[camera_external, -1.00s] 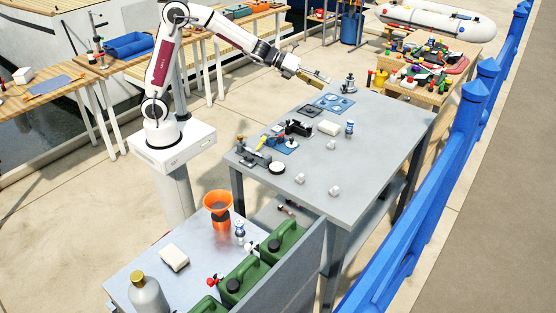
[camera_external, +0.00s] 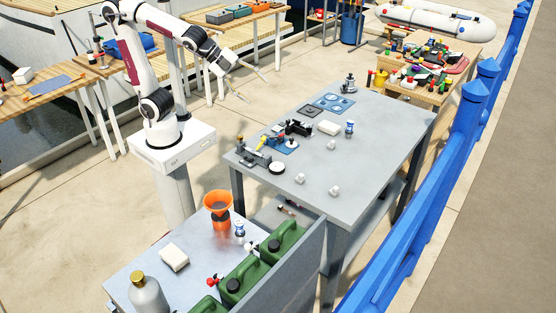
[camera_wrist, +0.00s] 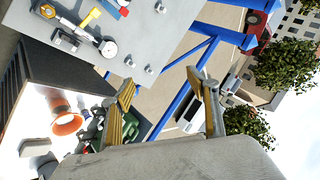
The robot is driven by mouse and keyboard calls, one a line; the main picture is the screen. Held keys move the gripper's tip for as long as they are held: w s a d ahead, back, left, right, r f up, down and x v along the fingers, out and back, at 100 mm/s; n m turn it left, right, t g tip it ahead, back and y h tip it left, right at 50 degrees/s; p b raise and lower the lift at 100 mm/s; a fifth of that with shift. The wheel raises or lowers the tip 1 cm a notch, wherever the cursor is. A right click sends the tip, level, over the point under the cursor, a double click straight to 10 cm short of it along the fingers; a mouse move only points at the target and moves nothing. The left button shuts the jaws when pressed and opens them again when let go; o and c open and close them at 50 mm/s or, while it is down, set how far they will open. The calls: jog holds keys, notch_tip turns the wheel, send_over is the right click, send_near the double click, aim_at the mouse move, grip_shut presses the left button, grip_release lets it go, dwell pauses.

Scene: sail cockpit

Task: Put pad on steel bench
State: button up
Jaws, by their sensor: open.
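A white block-shaped pad (camera_external: 329,128) lies on the large grey metal table (camera_external: 385,150), near its middle. A second white pad (camera_external: 174,257) lies on the lower metal bench (camera_external: 207,268) in front; it also shows at the lower left of the wrist view (camera_wrist: 36,147). I cannot tell which surface is the steel bench. My gripper (camera_external: 252,82) is open and empty, in the air left of the grey table and well apart from both pads. In the wrist view my gripper (camera_wrist: 160,86) shows its fingers spread with nothing between them.
An orange funnel (camera_external: 217,203) and green jerrycans (camera_external: 288,236) stand on the lower bench, with a metal bottle (camera_external: 147,296). A grey upright panel (camera_external: 300,265) edges it. Small tools and fittings sit along the grey table's left side; its right part is mostly clear. A blue railing (camera_external: 440,190) runs at right.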

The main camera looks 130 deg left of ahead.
jog(key=s+d+f+n+g+h, duration=0.1)
jog(key=s+d+f+n+h, duration=0.1)
jog(key=s+d, duration=0.6)
jog(key=s+d+f+n+g+h, duration=0.1)
jog(key=s+d+f+n, duration=0.3)
jog(key=s+d, duration=0.5)
jog(key=shift+d+f+n+g+h, duration=0.15)
jog(key=shift+f+n+g+h, duration=0.2)
jog(key=shift+h, duration=0.55)
jog(key=shift+o, duration=0.4)
jog(key=shift+w+r, duration=0.1)
jog(key=shift+w, duration=0.05)
